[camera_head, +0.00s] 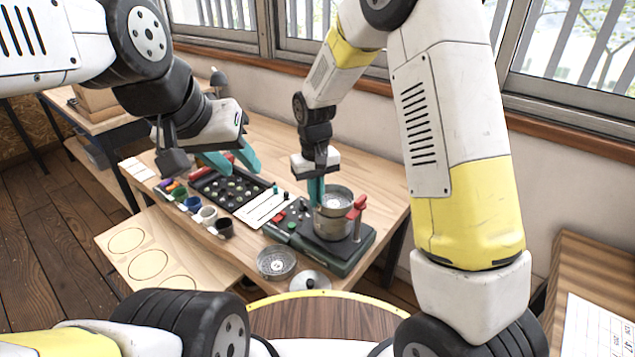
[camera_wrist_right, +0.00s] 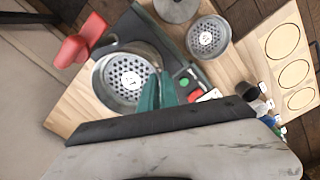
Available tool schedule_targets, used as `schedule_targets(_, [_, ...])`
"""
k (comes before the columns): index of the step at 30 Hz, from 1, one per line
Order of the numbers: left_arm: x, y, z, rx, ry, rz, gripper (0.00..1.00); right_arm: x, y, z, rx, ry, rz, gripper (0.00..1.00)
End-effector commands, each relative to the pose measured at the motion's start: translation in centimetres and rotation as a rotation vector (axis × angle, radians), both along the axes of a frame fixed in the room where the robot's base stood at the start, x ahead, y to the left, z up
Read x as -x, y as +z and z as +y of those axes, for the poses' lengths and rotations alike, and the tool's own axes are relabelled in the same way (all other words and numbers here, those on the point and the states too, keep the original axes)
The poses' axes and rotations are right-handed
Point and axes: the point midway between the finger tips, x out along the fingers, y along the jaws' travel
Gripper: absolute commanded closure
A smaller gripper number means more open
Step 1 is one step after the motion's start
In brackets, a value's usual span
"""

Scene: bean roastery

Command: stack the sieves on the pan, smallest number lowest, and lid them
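The pan (camera_head: 332,229) stands on a dark green and black base, with a perforated metal sieve (camera_head: 336,197) at its top. The wrist view shows this sieve's holed floor (camera_wrist_right: 128,78); whether it is fully seated I cannot tell. My right gripper (camera_head: 316,190) points down at the sieve's left rim, its teal fingers close together on the wall (camera_wrist_right: 158,92). A second sieve (camera_head: 276,262) lies on the table's front edge, also in the wrist view (camera_wrist_right: 208,37). The lid (camera_head: 311,280), with a dark knob, lies beside it. My left gripper (camera_head: 232,160) is open and empty above the black tray. Sieve numbers are unreadable.
A red clamp (camera_head: 357,206) rises beside the pan. A black bean tray (camera_head: 230,188), a white sheet (camera_head: 262,208) and several small cups (camera_head: 207,214) fill the left of the table. A board with round outlines (camera_head: 150,264) is at the front left.

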Motion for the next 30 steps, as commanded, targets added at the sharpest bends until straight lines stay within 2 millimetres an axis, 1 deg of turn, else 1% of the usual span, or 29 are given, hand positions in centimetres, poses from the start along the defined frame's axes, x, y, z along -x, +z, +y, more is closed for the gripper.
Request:
schedule_targets(20, [0.0,0.0,0.0,0.0,0.0,0.0,0.64,-0.01,0.02,-0.03,0.0,0.0,-0.001,1.0])
schedule_targets(30, [0.0,0.0,0.0,0.0,0.0,0.0,0.64,-0.02,-0.48,-0.03,0.0,0.0,0.0,1.0])
